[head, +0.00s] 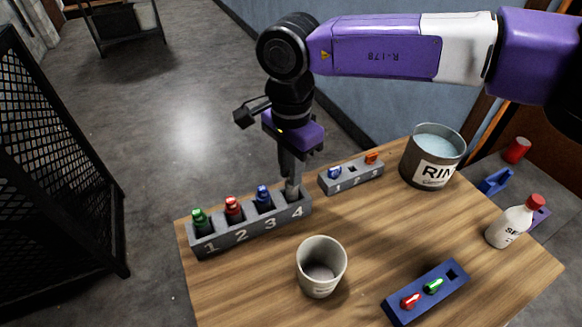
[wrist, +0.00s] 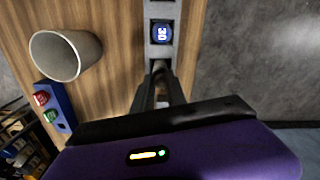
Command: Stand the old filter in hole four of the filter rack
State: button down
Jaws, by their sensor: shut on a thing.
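The filter rack (head: 252,232) is a long grey block with numbers 1 to 4, standing along the table's left back edge. Green (head: 199,220), red (head: 233,208) and blue (head: 263,197) filters stand in holes one, two and three. My gripper (head: 291,178) points down over hole four, shut on the old filter (head: 293,192), a small greyish piece. Its lower end is at hole four; how deep it sits I cannot tell. In the wrist view my gripper (wrist: 160,92) is beside the blue filter (wrist: 161,33), and the fingers largely hide the old filter.
A smaller grey rack (head: 352,178) with blue and orange pieces stands right of my gripper. A grey cup (head: 321,266), a rinse bucket (head: 433,157), a blue holder (head: 425,292) and a white bottle (head: 510,228) stand on the table. The wood between them is clear.

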jog(key=shift+f, duration=0.35)
jog(key=c, duration=0.9)
grip_release()
jog(key=shift+c, duration=0.2)
jog(key=shift+r, duration=0.1)
jog(key=shift+r+p, duration=1.95)
jog(key=shift+r, duration=1.45)
